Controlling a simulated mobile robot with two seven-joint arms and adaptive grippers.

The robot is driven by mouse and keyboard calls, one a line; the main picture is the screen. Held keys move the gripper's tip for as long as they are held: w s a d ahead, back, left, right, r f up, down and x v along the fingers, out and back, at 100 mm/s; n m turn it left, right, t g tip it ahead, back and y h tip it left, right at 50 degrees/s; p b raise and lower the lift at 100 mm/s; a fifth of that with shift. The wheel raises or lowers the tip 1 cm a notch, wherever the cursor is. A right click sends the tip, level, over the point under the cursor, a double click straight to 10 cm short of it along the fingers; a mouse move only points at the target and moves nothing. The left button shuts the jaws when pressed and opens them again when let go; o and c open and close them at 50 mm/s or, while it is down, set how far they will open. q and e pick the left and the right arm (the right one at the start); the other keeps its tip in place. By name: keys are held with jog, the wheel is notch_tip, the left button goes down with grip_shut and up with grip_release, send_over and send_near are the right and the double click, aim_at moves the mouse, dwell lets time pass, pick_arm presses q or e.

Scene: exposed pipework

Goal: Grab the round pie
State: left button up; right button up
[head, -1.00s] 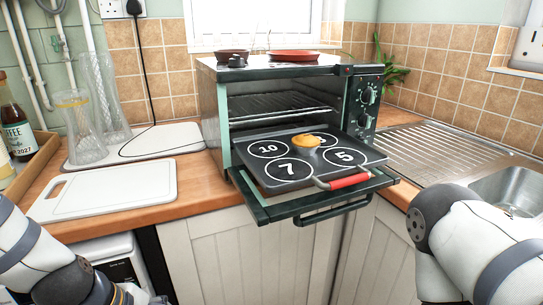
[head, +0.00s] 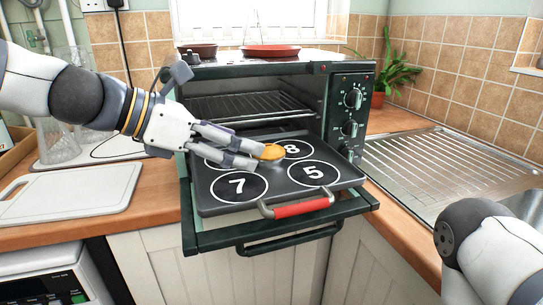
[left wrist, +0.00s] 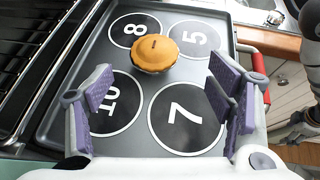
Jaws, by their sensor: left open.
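The round pie (head: 272,152) is small and golden brown. It sits on the dark tray (head: 212,203) with numbered white circles, which rests on the lowered oven door. In the left wrist view the pie (left wrist: 155,53) lies near the circles marked 8 and 5, ahead of the fingertips. My left gripper (head: 258,153) is open, with its fingers reaching over the tray from the left, close to the pie. In the left wrist view the purple finger pads (left wrist: 166,84) stand wide apart with nothing between them. My right gripper is out of view.
The green toaster oven (head: 345,100) stands open behind, with a wire rack (head: 245,106) inside. The tray has a red handle (head: 302,208) at the front. A white cutting board (head: 75,192) lies left and a metal sink drainer (head: 450,165) right.

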aim_at(268, 156)
pick_arm(q)
jog(key=shift+x, duration=0.95)
jog(key=x, duration=0.2)
jog(key=b+x, duration=0.1)
jog(key=x, duration=0.1)
jog(key=shift+w+a+f, duration=0.1)
jog(key=shift+w+f, duration=0.05)
jog(key=shift+w, duration=0.35)
jog(key=shift+r, duration=0.25)
jog(key=shift+c, duration=1.4)
jog(key=c, duration=1)
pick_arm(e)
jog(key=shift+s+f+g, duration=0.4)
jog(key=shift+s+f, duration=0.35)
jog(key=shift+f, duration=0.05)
pick_arm(q)
jog(key=shift+r, duration=0.1)
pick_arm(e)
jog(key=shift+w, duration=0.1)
